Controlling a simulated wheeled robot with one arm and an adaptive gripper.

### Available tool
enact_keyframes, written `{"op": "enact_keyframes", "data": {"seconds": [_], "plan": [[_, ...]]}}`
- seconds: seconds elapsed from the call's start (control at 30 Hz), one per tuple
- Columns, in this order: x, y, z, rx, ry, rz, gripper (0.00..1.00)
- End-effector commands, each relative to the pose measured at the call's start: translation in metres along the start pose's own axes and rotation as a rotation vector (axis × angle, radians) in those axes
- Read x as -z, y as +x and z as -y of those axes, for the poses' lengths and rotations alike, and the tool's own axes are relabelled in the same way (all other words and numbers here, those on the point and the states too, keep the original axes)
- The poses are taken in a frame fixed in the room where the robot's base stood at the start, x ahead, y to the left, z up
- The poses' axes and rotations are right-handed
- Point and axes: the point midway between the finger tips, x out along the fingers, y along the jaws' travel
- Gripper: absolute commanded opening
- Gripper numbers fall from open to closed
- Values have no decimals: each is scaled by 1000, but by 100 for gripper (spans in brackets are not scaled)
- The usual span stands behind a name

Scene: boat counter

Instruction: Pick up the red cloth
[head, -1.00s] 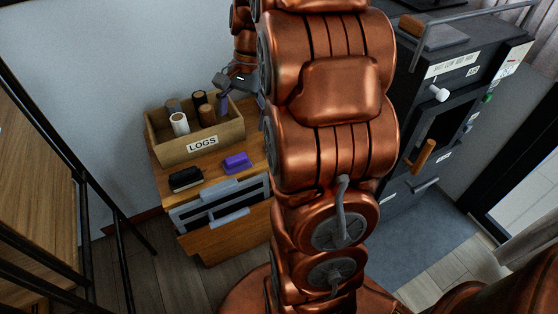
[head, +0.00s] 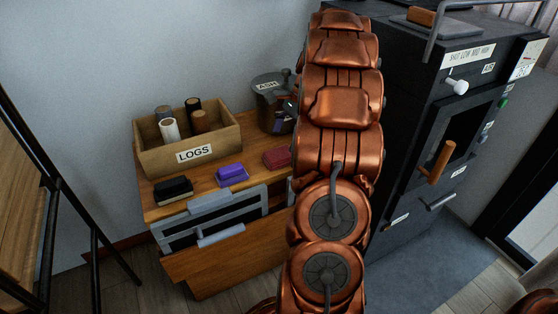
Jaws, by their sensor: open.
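The red cloth (head: 277,158) is a small folded dark red block on the wooden counter, right of the purple cloth (head: 232,175). My arm hides its right end. My gripper (head: 281,126) shows only partly at the left edge of my arm, dark against the ash bucket. It is above and behind the red cloth in the picture, apart from it. It is open, with nothing seen in it; much of it is hidden by my arm.
A wooden box labelled LOGS (head: 187,136) holds several rolls. A black folded cloth (head: 173,190) lies at the counter's left front. The ash bucket (head: 268,88) stands at the back. A black stove (head: 440,110) is at right. Counter drawers (head: 212,220) have grey handles.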

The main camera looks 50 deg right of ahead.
Motion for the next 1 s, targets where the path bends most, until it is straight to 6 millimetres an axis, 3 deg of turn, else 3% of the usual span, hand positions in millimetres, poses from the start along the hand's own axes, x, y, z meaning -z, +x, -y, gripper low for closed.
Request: {"op": "enact_keyframes", "data": {"seconds": [0.4, 0.7, 1.0], "plan": [[7, 46, 0, -1, -2, 0, 97], [6, 51, 0, 2, -2, -1, 97], [6, 51, 0, 1, -2, -1, 67]]}}
